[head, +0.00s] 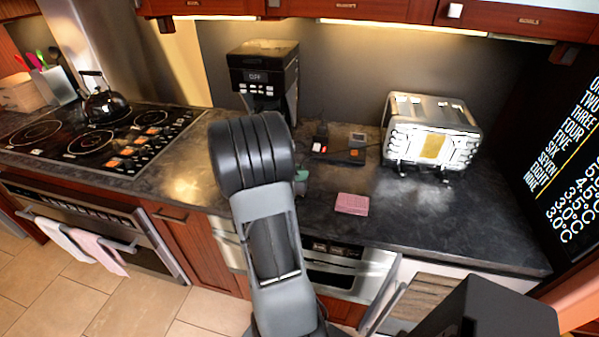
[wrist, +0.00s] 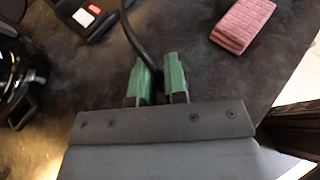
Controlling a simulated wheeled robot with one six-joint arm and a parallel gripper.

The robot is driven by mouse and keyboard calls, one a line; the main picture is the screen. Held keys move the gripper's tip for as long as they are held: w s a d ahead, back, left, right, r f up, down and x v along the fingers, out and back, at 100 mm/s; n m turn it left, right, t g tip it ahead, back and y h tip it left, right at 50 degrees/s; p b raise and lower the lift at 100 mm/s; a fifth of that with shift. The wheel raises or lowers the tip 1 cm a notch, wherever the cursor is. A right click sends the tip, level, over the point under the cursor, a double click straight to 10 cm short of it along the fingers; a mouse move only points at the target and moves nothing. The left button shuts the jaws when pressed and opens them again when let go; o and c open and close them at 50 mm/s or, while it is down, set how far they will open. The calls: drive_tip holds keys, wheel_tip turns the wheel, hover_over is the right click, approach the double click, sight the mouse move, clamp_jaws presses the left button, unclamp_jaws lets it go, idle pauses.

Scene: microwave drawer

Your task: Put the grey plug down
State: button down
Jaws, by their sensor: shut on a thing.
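My gripper (wrist: 159,68) has green fingertips and is over the dark worktop (wrist: 230,85) in the wrist view. It is shut on the grey plug, which is mostly hidden between the fingers. A black cable (wrist: 133,32) runs up from between the fingertips toward the top of the picture. In the head view my arm hides most of the gripper; only a bit of green fingertip (head: 301,176) shows, low over the worktop (head: 400,213). I cannot tell whether the plug touches the worktop.
A pink sponge (head: 352,204) lies right of the gripper. A black socket box with a red switch (head: 345,156) lies behind it. A silver toaster (head: 432,135) stands at the back right and a coffee machine (head: 262,72) behind my arm. Worktop right of the sponge is clear.

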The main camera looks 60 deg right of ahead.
drive_tip(key=shift+f, duration=0.2)
drive_tip(key=c, duration=1.1)
unclamp_jaws()
drive_tip(key=shift+c, duration=0.2)
